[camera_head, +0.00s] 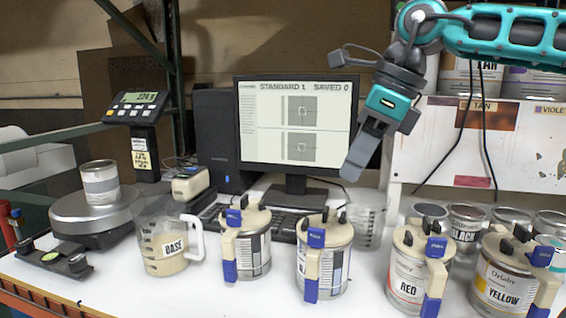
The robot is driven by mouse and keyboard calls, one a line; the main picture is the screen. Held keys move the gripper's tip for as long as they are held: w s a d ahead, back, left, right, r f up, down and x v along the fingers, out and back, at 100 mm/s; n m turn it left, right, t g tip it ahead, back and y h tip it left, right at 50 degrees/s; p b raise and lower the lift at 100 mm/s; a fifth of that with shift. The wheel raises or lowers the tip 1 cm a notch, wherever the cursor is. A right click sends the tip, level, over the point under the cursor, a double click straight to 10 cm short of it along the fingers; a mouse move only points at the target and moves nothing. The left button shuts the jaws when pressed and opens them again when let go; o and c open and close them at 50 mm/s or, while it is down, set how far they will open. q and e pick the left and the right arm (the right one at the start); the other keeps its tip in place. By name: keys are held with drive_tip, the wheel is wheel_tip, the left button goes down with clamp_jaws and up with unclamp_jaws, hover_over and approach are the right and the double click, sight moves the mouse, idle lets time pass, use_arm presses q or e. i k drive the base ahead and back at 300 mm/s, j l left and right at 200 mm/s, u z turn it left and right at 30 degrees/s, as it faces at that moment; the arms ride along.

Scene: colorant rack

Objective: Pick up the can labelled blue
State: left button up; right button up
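Several cream-lidded cans with handles and blue tags stand along the front of the white table. Labels read RED on the red can (406,279) and YELLOW on the yellow can (495,287). The labels of the left-middle can (255,254) and the middle can (340,266) are mostly turned away or hidden by their handles, so I cannot tell which is blue. My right gripper (361,168) hangs in front of the monitor's right edge, above the middle can and apart from it. Its fingers are seen edge-on, so their opening is unclear. My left gripper is not in view.
A BASE jug (165,258), a scale (85,222) bearing a small can (100,184), and a monitor (292,120) stand at left and centre. A clear beaker (368,220) and a BLACK can (466,232) stand behind the front cans. A shelf (520,165) is at right.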

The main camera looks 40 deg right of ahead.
sight(322, 274)
drive_tip(key=k+j, duration=0.45)
drive_tip(key=j, duration=0.25)
drive_tip(key=k+j, duration=0.25)
drive_tip(key=j, duration=0.15)
